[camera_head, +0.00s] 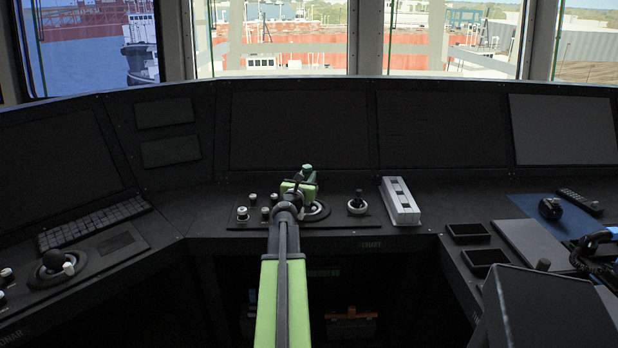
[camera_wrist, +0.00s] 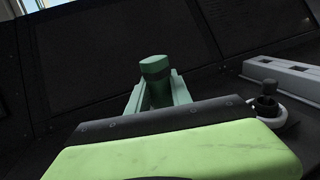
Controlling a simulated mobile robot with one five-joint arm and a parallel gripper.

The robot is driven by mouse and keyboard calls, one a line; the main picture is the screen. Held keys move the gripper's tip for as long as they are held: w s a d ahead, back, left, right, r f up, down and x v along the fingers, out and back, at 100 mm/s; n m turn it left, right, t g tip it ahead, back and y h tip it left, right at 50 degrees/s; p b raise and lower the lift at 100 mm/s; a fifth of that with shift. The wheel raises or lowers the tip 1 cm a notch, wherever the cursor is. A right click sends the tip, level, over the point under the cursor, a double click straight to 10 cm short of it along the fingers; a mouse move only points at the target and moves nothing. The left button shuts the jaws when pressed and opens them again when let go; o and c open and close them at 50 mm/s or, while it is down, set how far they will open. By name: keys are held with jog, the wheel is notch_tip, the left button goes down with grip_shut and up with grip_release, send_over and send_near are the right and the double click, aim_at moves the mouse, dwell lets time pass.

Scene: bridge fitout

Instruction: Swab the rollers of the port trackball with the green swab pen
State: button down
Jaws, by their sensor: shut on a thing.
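My gripper (camera_head: 304,183) reaches forward over the middle of the console and is shut on the green swab pen (camera_head: 307,172). In the wrist view the pen's dark green body (camera_wrist: 155,76) stands up between my two pale green fingers (camera_wrist: 158,97); its lower end is hidden. On the left console a dark ball sits in a ring (camera_head: 54,264), well away from my gripper. I cannot tell which is the port trackball. No rollers can be made out.
A small joystick (camera_head: 357,203) and a white slotted box (camera_head: 400,202) stand right of my gripper. Several knobs (camera_head: 252,199) are to its left. A keyboard (camera_head: 95,223) lies on the left console. Dark screens rise behind. A blue mat (camera_head: 535,205) with devices lies right.

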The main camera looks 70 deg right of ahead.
aim_at(308, 170)
dwell(0.5)
jog(key=shift+s+d, duration=0.15)
jog(key=shift+s, duration=0.2)
notch_tip(308, 170, up, 3)
jog(key=p, duration=0.3)
jog(key=shift+r, duration=0.1)
dwell(0.3)
